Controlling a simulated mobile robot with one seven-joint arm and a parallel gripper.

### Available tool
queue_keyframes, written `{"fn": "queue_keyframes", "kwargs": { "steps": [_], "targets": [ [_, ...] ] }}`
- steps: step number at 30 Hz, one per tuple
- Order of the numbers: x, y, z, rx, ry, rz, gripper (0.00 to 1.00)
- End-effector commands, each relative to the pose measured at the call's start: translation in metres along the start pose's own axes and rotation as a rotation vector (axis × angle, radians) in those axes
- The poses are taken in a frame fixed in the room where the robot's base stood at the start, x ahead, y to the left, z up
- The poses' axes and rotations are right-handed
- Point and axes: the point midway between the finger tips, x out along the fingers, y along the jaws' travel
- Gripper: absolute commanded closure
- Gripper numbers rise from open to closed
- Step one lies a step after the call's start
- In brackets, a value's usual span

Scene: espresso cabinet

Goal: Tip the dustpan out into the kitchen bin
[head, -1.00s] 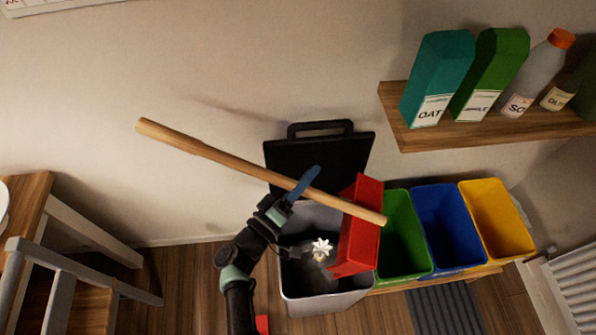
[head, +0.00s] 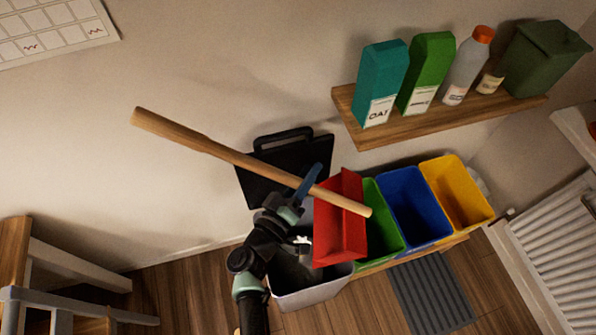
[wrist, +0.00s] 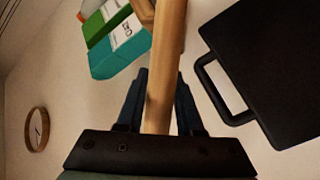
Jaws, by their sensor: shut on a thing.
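My gripper (head: 302,190) is shut on the long wooden handle (head: 215,150) of the red dustpan (head: 340,235). In the wrist view the handle (wrist: 165,60) runs up between the two dark fingers (wrist: 160,100). The pan is tilted over the right side of the grey kitchen bin (head: 312,294), overlapping the green bin in the picture. The bin's black lid (head: 290,160) stands open against the wall; it also shows in the wrist view (wrist: 270,70). A small white piece (head: 303,241) shows at the bin opening, beside the pan. My arm hides part of the bin.
Green (head: 384,222), blue (head: 415,212) and yellow (head: 457,200) bins stand in a row to the right. A wooden shelf (head: 440,118) with cartons and bottles hangs above them. A radiator (head: 555,240) is at the far right, wooden furniture (head: 60,265) at the left.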

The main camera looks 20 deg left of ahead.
Motion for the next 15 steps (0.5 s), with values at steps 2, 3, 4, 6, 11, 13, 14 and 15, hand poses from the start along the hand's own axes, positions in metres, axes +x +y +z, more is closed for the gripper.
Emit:
{"fn": "queue_keyframes", "kwargs": {
  "steps": [2,3,4,6,11,13,14,15],
  "targets": [
    [0.004,0.012,-0.002,0.018,-0.006,-0.001,1.0],
    [0.005,0.015,-0.001,0.028,-0.009,-0.005,1.0],
    [0.007,0.018,-0.001,0.035,-0.012,-0.007,1.0],
    [0.009,0.024,-0.001,0.051,-0.016,-0.015,1.0],
    [0.014,0.037,0.002,0.089,-0.03,-0.032,1.0],
    [0.017,0.044,0.003,0.107,-0.036,-0.037,1.0],
    [0.018,0.046,0.003,0.114,-0.038,-0.041,1.0],
    [0.019,0.05,0.004,0.123,-0.04,-0.044,1.0]
  ]
}}
